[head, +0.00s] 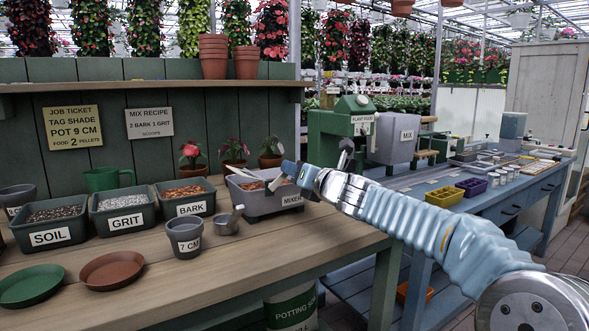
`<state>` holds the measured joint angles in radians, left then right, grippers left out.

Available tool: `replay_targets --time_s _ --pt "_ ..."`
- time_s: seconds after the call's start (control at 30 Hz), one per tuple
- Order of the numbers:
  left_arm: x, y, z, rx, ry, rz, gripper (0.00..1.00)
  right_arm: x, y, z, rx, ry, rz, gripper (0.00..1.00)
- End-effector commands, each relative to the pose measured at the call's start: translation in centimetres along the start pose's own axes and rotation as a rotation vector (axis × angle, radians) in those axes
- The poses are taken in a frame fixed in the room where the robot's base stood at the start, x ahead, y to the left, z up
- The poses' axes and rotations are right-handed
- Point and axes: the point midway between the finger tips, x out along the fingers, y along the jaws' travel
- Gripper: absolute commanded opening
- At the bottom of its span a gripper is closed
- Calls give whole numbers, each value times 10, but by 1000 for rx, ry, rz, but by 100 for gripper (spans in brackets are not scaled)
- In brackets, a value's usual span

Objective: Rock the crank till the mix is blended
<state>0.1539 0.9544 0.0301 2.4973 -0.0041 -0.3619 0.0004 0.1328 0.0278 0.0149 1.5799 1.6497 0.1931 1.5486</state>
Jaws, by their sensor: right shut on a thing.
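The grey mixer trough (262,205), labelled MIXER, stands on the wooden bench and holds a brownish mix (252,185). My right arm reaches in from the right. Its gripper (279,180) is at the trough's right end, over the rim, and is shut on what appears to be the crank. The crank itself is mostly hidden by the fingers and the wrist. How blended the mix is cannot be told at this size. My left gripper is not in view.
Bins labelled SOIL (46,237), GRIT (125,222) and BARK (190,209) stand left of the mixer. A 7 CM pot (184,247) and a metal scoop (227,223) stand in front. Green (30,287) and brown (110,272) saucers lie front left.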

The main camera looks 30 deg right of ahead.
Motion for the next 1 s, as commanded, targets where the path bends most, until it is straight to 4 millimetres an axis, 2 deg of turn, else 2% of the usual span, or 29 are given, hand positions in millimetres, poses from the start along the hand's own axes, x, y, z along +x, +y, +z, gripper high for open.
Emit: replay_targets --time_s 0.03,0.63,0.67,0.7,0.8,1.0 --pt "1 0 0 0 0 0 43 0 -9 -8 7 12 -17 0" --pt "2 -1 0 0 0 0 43 1 -10 -11 44 14 -16 0" --pt "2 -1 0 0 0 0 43 1 -10 -11 44 15 -16 36" --pt "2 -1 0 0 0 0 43 1 -10 -11 44 15 -15 42" --pt "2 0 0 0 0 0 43 1 -8 -10 45 13 -12 56" --pt "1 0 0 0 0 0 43 1 -5 -8 47 9 -7 56"
